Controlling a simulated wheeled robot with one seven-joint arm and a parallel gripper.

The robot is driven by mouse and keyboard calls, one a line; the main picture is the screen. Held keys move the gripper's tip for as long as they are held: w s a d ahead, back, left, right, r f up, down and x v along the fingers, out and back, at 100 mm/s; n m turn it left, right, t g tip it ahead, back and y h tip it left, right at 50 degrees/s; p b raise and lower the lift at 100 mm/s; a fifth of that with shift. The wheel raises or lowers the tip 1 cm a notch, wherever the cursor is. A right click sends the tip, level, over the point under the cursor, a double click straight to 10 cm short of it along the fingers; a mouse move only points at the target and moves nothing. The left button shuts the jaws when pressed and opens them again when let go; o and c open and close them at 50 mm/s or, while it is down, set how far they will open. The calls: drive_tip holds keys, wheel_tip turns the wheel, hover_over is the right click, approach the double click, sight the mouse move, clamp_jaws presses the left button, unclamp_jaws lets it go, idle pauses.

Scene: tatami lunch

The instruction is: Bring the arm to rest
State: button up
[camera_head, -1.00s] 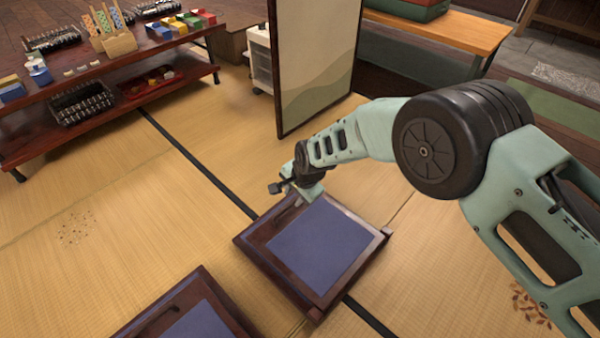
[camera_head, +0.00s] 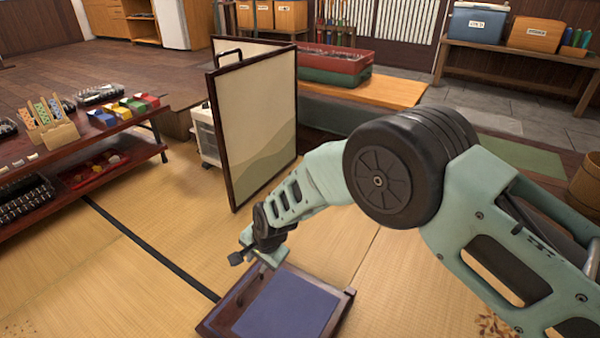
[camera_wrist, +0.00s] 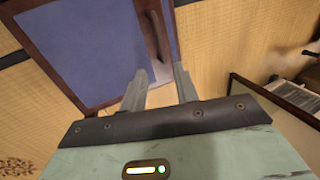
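My arm reaches from the right edge of the head view toward the middle, bent and raised over the floor. My gripper (camera_head: 268,264) points down near the back edge of a low tray table with a dark wooden frame and a blue-purple top (camera_head: 288,312). Whether the fingers touch the table cannot be told.
A folding screen (camera_head: 252,120) stands behind my gripper, beside a white cart (camera_head: 206,135). A dark shelf (camera_head: 148,152) with small goods is at left. A bench (camera_head: 390,92) bears a red and green crate (camera_head: 335,66). Tatami at lower left (camera_head: 85,270) is clear.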

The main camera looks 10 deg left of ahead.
drive_tip(key=s+d+r+n+p, duration=0.1)
drive_tip(key=s+d+r+n, duration=0.1)
drive_tip(key=d+r, duration=0.5)
drive_tip(key=s+d+r+n+g+p, duration=0.1)
drive_tip(key=s+d+r+n+p, duration=0.15)
drive_tip(key=r, duration=0.85)
drive_tip(key=s+d+r+n+p, duration=0.1)
drive_tip(key=s+d+r, duration=0.3)
drive_tip(key=r, duration=0.5)
drive_tip(key=s+d+r+n+h+p, duration=0.25)
drive_tip(key=s+d+r, duration=0.35)
drive_tip(key=d, duration=0.5)
drive_tip(key=s+d+r+n+h+p, duration=0.1)
drive_tip(key=s+d+r+n, duration=0.3)
drive_tip(key=s+d, duration=0.6)
wheel_tip(320, 180, up, 38)
drive_tip(key=w+p, duration=0.1)
drive_tip(key=p, duration=3.7)
drive_tip(key=shift+d, duration=0.35)
